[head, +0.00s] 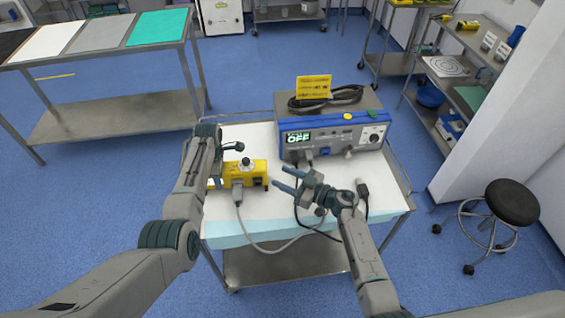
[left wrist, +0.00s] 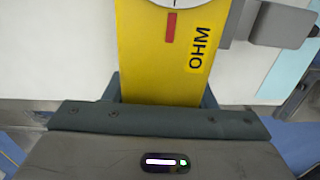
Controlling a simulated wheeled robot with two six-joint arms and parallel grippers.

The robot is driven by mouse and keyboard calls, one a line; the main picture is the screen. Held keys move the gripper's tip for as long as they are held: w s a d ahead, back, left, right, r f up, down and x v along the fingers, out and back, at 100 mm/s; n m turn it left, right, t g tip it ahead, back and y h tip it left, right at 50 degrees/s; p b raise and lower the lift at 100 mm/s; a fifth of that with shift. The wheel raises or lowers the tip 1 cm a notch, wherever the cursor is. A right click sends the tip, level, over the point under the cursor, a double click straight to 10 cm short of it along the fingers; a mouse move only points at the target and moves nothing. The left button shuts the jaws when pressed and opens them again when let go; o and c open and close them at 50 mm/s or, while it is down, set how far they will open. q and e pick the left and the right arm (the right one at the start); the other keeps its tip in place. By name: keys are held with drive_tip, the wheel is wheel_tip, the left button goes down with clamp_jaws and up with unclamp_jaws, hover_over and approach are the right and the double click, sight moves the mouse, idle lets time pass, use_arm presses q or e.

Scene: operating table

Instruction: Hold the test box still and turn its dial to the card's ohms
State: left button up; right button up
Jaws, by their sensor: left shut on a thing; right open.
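The yellow test box (head: 256,171) lies on the white-draped cart, its dial (head: 246,163) facing up. The dial's edge, a red mark and the word OHM show on the box in the left wrist view (left wrist: 160,70). My left gripper (head: 216,168) is shut on the box's left end, one finger on each side. My right gripper (head: 283,179) is open and empty, just right of the box. The yellow card (head: 313,87) stands on top of the blue-fronted unit; its writing is too small to read.
The blue-fronted unit (head: 333,138) stands at the cart's back, its display reading OFF. A grey cable (head: 243,222) plugs into the box and loops over the front drape. A dark cable and connector (head: 362,190) lie at right. The drape's front right (head: 385,195) is mostly clear.

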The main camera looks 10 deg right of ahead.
use_arm(q)
drive_tip(key=o, duration=1.3)
